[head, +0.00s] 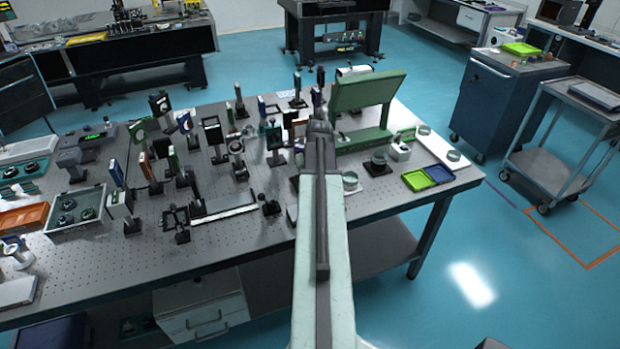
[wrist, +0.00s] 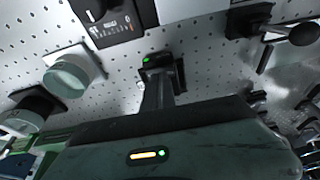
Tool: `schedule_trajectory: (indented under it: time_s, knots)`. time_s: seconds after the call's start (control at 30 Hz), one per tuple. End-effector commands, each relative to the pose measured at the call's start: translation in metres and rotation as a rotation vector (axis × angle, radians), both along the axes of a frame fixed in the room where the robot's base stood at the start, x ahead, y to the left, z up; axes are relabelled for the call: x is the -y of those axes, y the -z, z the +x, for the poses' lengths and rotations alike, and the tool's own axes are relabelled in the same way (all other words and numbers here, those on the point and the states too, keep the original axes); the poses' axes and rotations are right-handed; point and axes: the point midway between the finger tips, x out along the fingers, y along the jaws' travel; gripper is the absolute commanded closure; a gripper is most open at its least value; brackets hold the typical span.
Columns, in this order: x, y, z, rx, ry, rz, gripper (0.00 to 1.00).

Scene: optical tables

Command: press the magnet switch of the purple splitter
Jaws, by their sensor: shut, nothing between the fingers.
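No optic shows clearly as the purple splitter. Two small upright mounts in the head view look blue to violet, one (head: 262,107) left of my gripper and one (head: 184,122) further left; I cannot tell whether either is it. No magnet switch can be made out for certain. My gripper (head: 319,122) reaches over the table beside the green stand. In the wrist view its narrow fingers (wrist: 159,92) are together with nothing seen between them. A small dark block with a green light (wrist: 155,61) is at their tips; touching or apart cannot be told.
The perforated table (head: 250,245) is crowded with upright mounts on the left. A green stand (head: 365,92) is close at the right of my gripper. A yellow-green tray (head: 417,181) lies near the right edge. The wrist view shows a round, pale-based part (wrist: 72,75) at left.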

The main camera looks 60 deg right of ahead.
Motion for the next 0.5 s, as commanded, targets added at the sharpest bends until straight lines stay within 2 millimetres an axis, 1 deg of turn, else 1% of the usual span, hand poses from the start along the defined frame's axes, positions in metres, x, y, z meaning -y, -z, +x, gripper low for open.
schedule_trajectory:
  time_s: [0.17, 0.27, 0.5]
  knots:
    - [0.001, -0.027, 0.001, 0.0, -0.003, 0.0, 1.0]
    - [0.002, -0.048, 0.0, 0.0, -0.004, 0.0, 1.0]
    - [0.004, -0.104, -0.022, 0.0, -0.002, 0.0, 1.0]
